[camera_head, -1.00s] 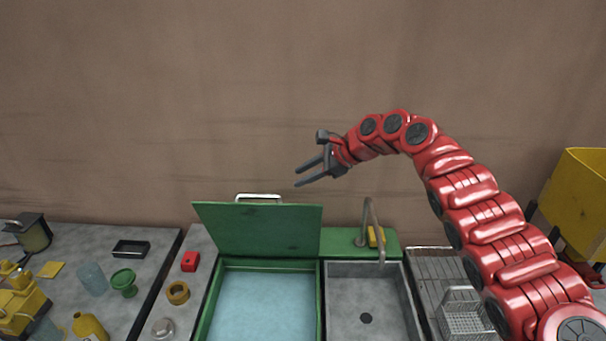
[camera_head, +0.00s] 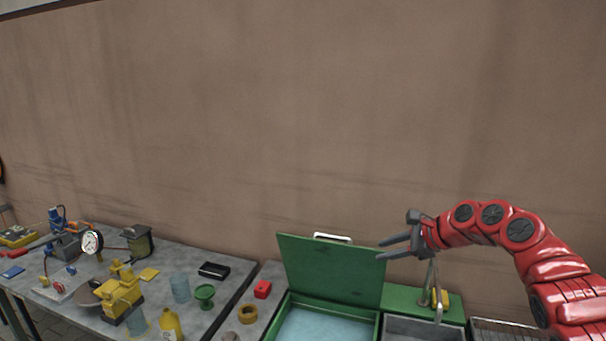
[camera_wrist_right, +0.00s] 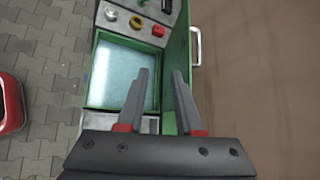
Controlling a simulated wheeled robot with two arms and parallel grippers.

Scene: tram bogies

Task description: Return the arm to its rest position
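My right arm (camera_head: 535,255) is red and comes in from the right in the head view. Its gripper (camera_head: 385,250) is held in the air, in front of the right edge of the raised green lid (camera_head: 325,270) in the picture. The two grey fingers are apart with nothing between them. In the right wrist view the same gripper (camera_wrist_right: 158,78) shows its fingers spread and empty, with the green basin below. My left gripper is in neither view.
The green basin (camera_head: 287,325) holds pale blue liquid. A faucet (camera_head: 428,285) and sink (camera_head: 405,328) are right of it. A red block (camera_head: 262,289), yellow ring (camera_head: 248,314), green funnel (camera_head: 204,293) and yellow bottle (camera_head: 171,325) stand to the left. The wall behind is bare.

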